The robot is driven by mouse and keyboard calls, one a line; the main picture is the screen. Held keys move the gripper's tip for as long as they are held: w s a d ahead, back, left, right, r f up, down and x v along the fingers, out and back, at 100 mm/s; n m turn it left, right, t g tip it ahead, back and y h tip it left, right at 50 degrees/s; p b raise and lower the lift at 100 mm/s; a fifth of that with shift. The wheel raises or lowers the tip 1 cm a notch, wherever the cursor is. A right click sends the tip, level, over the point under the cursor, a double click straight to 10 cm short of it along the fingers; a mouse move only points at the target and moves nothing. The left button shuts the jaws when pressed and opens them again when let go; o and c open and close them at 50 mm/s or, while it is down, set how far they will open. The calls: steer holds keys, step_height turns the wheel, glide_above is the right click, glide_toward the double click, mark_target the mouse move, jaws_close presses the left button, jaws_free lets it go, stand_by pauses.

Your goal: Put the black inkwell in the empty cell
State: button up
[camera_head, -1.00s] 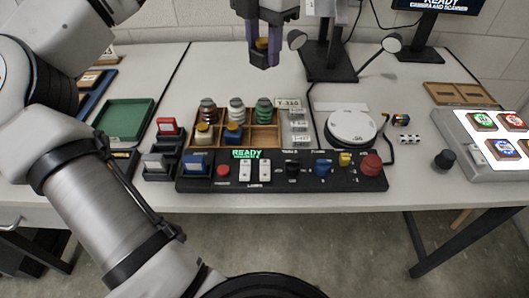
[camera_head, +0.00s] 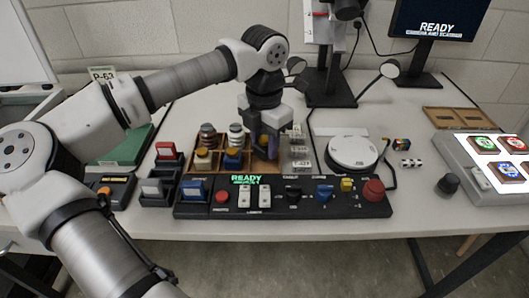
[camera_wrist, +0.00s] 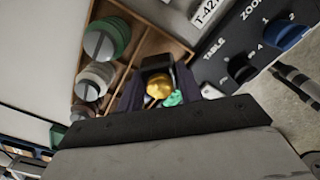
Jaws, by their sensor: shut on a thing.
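The black inkwell (camera_wrist: 158,88) shows its gold cap between my gripper's dark fingers in the wrist view; its body is mostly hidden. My gripper (camera_head: 264,150) is shut on it, pointing down at the right end of the wooden tray (camera_wrist: 148,46). In the head view it covers the front right cell, which stood empty earlier. I cannot tell whether the inkwell touches the cell floor. In the tray's front row stand a yellow inkwell (camera_head: 202,158) and a blue inkwell (camera_head: 233,158). Behind them are a reddish jar (camera_head: 208,134), a white jar (camera_head: 236,135) and a green jar (camera_wrist: 106,38).
The black control panel (camera_head: 285,205) lies close in front of the tray. Clear label blocks (camera_head: 301,152) stand just right of my gripper, with a round white plate (camera_head: 352,152) beyond. Button boxes (camera_head: 160,187) stand at the left.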

mark_target(264, 154)
steer(key=shift+f, duration=1.65)
steer(key=shift+f, duration=0.1)
steer(key=shift+f+b, duration=0.15)
steer(key=shift+b, duration=0.15)
steer(key=o, duration=0.8)
steer(key=shift+c, duration=0.2)
step_height(264, 154, up, 13)
steer(key=shift+f+p, duration=0.2)
steer(key=shift+p, duration=0.35)
